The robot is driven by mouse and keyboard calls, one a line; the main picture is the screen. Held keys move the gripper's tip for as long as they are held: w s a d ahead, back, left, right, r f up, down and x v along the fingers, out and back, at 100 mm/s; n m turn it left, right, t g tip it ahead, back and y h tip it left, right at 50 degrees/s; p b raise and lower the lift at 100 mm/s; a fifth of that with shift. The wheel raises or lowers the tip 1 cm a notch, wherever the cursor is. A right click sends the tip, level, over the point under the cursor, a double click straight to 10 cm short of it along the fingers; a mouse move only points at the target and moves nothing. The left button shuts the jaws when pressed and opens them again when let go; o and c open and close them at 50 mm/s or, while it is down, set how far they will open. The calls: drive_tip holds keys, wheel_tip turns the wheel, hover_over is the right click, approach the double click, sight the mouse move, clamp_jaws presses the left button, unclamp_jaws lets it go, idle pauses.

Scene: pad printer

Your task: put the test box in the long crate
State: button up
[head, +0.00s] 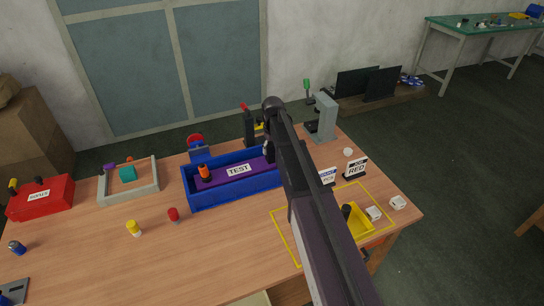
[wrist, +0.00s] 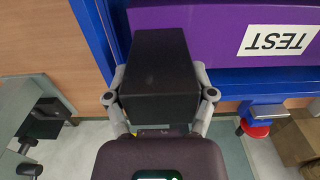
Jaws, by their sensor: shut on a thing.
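The test box is a long purple box (head: 220,177) with a white TEST label, and it also shows in the wrist view (wrist: 220,35). It lies lengthwise between the walls of the long blue crate (head: 236,196), its top near rim height. I cannot tell whether it rests on the crate's floor. A black block (wrist: 160,70) at the box's right end sits between my fingers. My gripper (wrist: 158,92) is shut on this block, over the crate's right end. In the head view my arm hides that end and most of my gripper.
An orange-topped piece (head: 204,172) stands at the box's left end. A grey tray (head: 143,190) and red box (head: 40,198) are left. Yellow (head: 134,228) and red (head: 173,214) pieces stand in front.

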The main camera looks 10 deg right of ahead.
drive_tip(key=shift+f+b, duration=0.9)
drive_tip(key=shift+f, duration=0.35)
drive_tip(key=o, duration=1.3)
drive_tip(key=shift+c, duration=0.2)
drive_tip(key=shift+r, duration=0.2)
wheel_tip(320, 180, up, 12)
drive_tip(key=p, duration=1.2)
drive_tip(key=shift+f, duration=0.1)
drive_tip(key=shift+s, duration=0.1)
drive_tip(key=s+m, duration=0.2)
drive_tip(key=s, duration=2.4)
drive_tip(key=shift+a, duration=0.15)
